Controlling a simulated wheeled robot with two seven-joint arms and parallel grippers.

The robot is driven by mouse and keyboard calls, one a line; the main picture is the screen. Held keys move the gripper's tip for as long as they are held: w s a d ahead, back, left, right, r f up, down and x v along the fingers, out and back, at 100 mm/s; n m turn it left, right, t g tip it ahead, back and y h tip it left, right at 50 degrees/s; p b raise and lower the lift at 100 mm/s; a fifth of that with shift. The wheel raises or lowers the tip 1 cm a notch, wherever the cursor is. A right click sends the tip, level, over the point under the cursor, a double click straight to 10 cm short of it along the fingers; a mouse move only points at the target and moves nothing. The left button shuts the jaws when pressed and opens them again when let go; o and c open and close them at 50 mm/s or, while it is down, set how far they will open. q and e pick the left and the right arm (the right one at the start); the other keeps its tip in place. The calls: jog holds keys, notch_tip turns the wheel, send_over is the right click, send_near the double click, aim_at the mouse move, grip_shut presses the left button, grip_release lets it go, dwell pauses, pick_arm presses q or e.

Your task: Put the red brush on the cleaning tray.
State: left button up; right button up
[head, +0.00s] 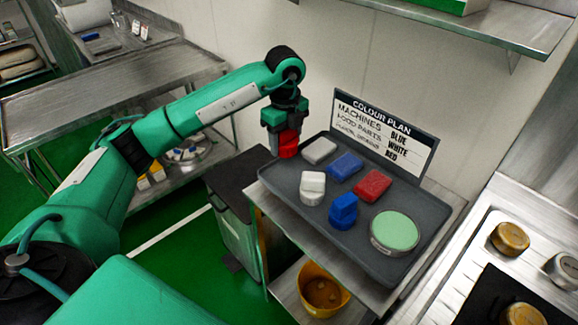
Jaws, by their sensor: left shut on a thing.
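My left gripper (284,124) is shut on the red brush (288,145) and points down. The brush is at the back left edge of the dark cleaning tray (278,185); I cannot tell whether it touches the tray. On the tray lie a white block (320,150), a blue block (345,165) and a red block (373,186) in a slanting row. In front of them are a white brush (312,188) and a blue brush (343,210). My right gripper is not in view.
A colour plan sign (384,135) stands behind the tray. A round dish with a green top (393,232) sits at its right end. A grey bin (236,215) stands left of the tray's steel stand, and a yellow bucket (322,292) is below. A shelf (450,30) overhangs the back.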

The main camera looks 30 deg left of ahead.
aim_at(286, 152)
pick_arm(q)
notch_tip(286, 152, down, 5)
jog(key=shift+f, duration=0.1)
notch_tip(286, 152, down, 4)
jog(key=shift+r+p, duration=0.1)
jog(key=shift+p, duration=0.45)
jog(key=shift+f, duration=0.3)
jog(key=o, duration=0.7)
jog(key=shift+f, duration=0.15)
jog(key=o, duration=0.4)
jog(key=shift+c, duration=0.2)
jog(key=shift+r, duration=0.45)
notch_tip(286, 152, up, 5)
jog(key=shift+f+b, duration=0.1)
jog(key=shift+b, duration=0.55)
notch_tip(286, 152, up, 7)
jog(key=shift+f+b, duration=0.15)
jog(key=shift+b, duration=0.35)
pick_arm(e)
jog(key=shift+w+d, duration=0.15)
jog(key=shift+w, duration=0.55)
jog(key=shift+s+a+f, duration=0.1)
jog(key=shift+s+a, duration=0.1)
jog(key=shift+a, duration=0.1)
